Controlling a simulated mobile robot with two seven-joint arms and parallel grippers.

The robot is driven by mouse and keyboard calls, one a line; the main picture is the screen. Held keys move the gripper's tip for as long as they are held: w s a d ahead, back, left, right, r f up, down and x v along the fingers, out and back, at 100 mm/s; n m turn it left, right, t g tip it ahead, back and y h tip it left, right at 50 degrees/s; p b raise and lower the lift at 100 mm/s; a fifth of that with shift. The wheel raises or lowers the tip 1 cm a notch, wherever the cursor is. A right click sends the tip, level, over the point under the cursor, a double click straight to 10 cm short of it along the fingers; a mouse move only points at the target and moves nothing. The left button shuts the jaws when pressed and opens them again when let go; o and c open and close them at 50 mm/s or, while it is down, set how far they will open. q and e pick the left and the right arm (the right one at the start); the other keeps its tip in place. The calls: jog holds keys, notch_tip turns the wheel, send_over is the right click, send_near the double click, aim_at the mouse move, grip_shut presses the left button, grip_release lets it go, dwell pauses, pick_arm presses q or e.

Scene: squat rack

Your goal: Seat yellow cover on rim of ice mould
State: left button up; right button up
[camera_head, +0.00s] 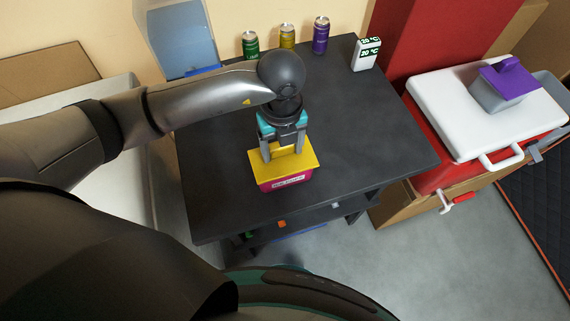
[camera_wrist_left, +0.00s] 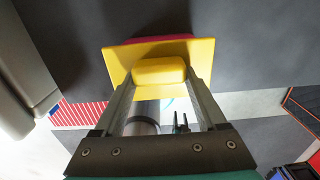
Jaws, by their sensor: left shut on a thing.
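The yellow cover (camera_head: 303,160) is a flat square plate with a block handle on top. It lies over the magenta ice mould (camera_head: 285,184), which stands on the dark table and has a white label on its front. My left gripper (camera_head: 285,148) points down and is shut on the cover's handle. In the left wrist view the handle of the cover (camera_wrist_left: 118,62) sits between the two fingers, and a strip of the mould (camera_wrist_left: 150,40) shows past the cover's far edge. I cannot tell whether the cover touches the rim all round. My right gripper is not in view.
On the dark table (camera_head: 385,135), a green can (camera_head: 251,45), a yellow can (camera_head: 287,36), a purple can (camera_head: 320,36) and a white temperature display (camera_head: 366,55) stand along the back. A red cooler with a white lid (camera_head: 455,90) is at the right. The table right of the mould is clear.

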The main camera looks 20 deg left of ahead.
pick_arm(q)
jog(key=shift+f, duration=0.35)
jog(key=o, duration=1.3)
notch_tip(320, 180, up, 15)
jog(key=p, duration=0.2)
jog(key=shift+r, duration=0.1)
